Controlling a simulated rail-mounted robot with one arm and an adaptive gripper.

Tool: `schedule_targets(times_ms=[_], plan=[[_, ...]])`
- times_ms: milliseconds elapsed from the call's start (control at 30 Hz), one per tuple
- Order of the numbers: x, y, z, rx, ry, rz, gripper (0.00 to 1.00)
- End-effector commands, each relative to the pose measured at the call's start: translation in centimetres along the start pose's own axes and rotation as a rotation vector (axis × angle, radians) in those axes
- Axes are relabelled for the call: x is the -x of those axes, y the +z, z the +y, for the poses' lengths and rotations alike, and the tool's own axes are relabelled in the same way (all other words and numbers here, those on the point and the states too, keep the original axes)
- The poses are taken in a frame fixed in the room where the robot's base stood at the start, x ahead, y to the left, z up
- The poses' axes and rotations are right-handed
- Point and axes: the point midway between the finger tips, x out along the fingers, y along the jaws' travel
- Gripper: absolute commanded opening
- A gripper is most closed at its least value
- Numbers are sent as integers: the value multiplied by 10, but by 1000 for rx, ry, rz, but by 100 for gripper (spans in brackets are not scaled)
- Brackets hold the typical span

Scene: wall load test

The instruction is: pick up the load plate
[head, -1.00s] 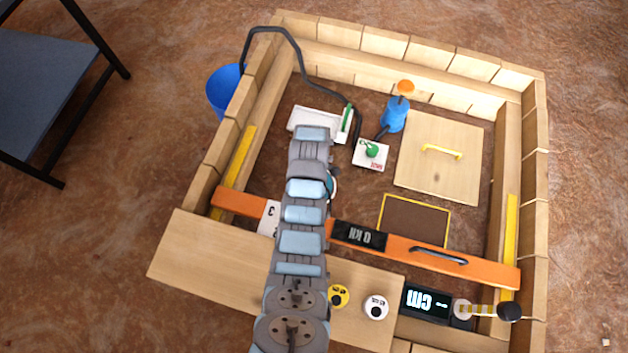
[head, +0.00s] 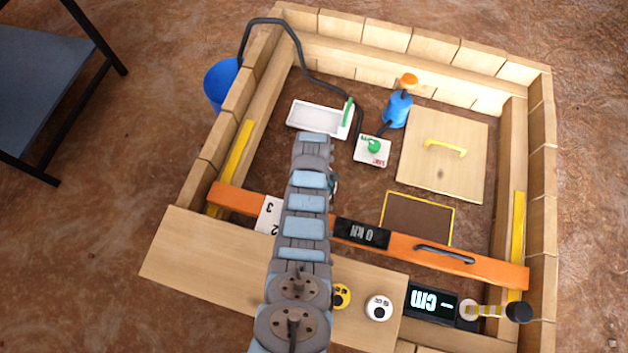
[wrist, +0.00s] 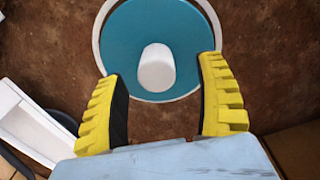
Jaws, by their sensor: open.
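The load plate, a round teal disc (wrist: 125,45) with a white rim and a white knob (wrist: 156,68) in its middle, lies on the brown soil in the wrist view. My gripper (wrist: 162,72) is open, its two yellow ribbed fingers pointing at the plate. The fingertips overlap the plate's near rim in the picture, one to each side of the knob. I cannot tell whether they touch anything. In the head view my arm hides the gripper and most of the plate; a small teal sliver (head: 333,184) shows at the arm's right side.
An orange beam (head: 480,265) with a black handle crosses the wood-walled pit. A blue bucket (head: 221,84) stands outside.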

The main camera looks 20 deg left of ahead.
Motion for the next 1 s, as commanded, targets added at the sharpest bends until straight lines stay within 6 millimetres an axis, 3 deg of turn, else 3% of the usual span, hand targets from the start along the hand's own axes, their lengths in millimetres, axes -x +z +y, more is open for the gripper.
schedule_targets(times_ms=[300,600,667,867,1000], plan=[[-34,-1,4,0,2,0,71],[-35,-1,5,-1,4,2,71],[-35,-1,4,-1,4,2,59],[-36,-1,4,-1,4,2,2],[-35,-1,5,-1,4,2,0]])
